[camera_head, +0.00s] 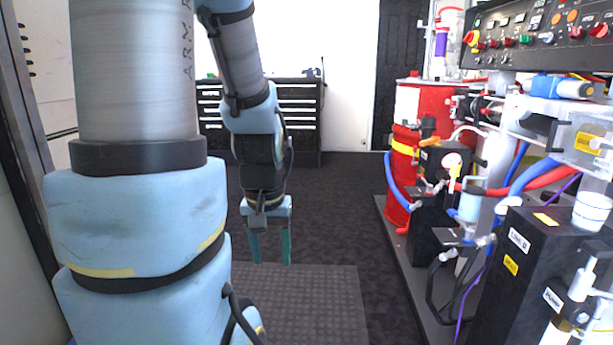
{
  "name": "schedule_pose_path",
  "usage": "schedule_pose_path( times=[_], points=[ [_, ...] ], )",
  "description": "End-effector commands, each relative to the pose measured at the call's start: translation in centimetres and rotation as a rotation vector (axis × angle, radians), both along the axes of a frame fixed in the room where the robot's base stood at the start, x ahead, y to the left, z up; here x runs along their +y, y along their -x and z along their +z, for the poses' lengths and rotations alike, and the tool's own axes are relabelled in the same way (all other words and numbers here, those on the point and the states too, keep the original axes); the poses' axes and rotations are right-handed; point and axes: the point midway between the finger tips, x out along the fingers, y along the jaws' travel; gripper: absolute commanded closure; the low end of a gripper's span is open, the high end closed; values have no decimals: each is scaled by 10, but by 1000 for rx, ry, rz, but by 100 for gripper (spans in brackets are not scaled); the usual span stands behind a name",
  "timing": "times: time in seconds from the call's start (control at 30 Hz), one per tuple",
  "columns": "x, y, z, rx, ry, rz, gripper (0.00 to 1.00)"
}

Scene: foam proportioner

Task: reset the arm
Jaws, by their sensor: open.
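My gripper (271,248) hangs from my blue and grey arm near the middle of the view. Its two teal fingers point down and stand apart, with nothing between them. It is in open air above the dark floor, to the left of the foam proportioner and touching nothing. The near part of my arm fills the left of the view and hides what lies behind it.
The proportioner machine, with its control panel (540,33), hoses and black blocks (520,262), fills the right side. A red drum (411,110) stands behind it. A black drawer cabinet (300,115) is at the back wall. A ribbed mat (315,300) lies on the clear floor.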

Motion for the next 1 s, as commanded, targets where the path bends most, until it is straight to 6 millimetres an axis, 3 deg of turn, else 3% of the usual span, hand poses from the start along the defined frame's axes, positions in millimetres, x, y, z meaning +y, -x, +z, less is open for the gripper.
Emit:
schedule_pose_path(
  times=[0.03,0.17,0.7,0.83,1.0],
  points=[
    [0,0,23,0,0,-1,43],
    [0,-1,56,-1,0,-4,43],
    [0,-1,224,-3,-2,-7,43],
    [0,-1,250,-3,-2,-7,43],
    [0,-1,263,-3,-2,-7,43]
  ],
)
